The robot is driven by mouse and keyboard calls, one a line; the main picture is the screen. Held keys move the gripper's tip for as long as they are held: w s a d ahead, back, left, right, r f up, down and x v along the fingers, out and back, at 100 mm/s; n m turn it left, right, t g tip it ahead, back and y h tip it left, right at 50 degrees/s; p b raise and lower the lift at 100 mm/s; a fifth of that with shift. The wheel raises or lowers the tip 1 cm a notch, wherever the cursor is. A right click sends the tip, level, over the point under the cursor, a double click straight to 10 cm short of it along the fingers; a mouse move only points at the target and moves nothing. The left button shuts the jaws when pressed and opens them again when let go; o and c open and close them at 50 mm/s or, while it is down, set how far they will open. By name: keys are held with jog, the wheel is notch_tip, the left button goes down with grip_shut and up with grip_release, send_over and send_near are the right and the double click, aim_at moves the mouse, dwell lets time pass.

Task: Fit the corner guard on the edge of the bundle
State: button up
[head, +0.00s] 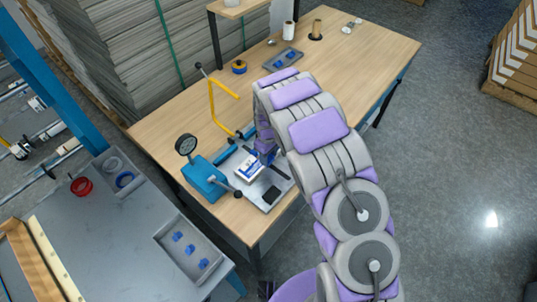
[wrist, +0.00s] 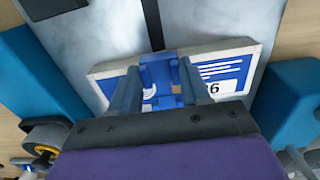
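The bundle (head: 250,167) is a white block with a blue printed label, lying on a metal plate between teal clamp blocks. In the wrist view the bundle (wrist: 226,72) lies slightly tilted in the picture. A blue corner guard (wrist: 158,72) sits between the two grey-blue fingers of my gripper (wrist: 160,82), which appear closed on its sides. In the head view my arm partly hides my gripper (head: 265,150).
A teal press with a dial gauge (head: 186,145) and a yellow-handled tool (head: 222,105) stand beside the bundle. A grey tray (head: 283,60) of blue pieces lies at the table's back; another tray (head: 190,250) is on the grey bench. The right tabletop is mostly clear.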

jog(key=o, duration=0.5)
jog(key=shift+r, duration=0.1)
notch_tip(320, 180, up, 17)
jog(key=shift+a+r+p, duration=0.1)
jog(key=shift+p, duration=1.1)
jog(key=s+d+r+m, duration=0.5)
jog(key=s+d+r, duration=0.65)
jog(key=s, duration=0.25)
jog(key=s+d+m, duration=0.1)
jog(key=s, duration=0.7)
jog(key=s+d+r+m+g, duration=0.1)
jog(key=s+d+m, duration=0.1)
jog(key=s, duration=0.7)
jog(key=s+d+m, duration=0.2)
jog(key=s, duration=0.7)
jog(key=shift+d+r+g, duration=0.15)
jog(key=shift+r+g, duration=0.2)
jog(key=shift+g, duration=0.05)
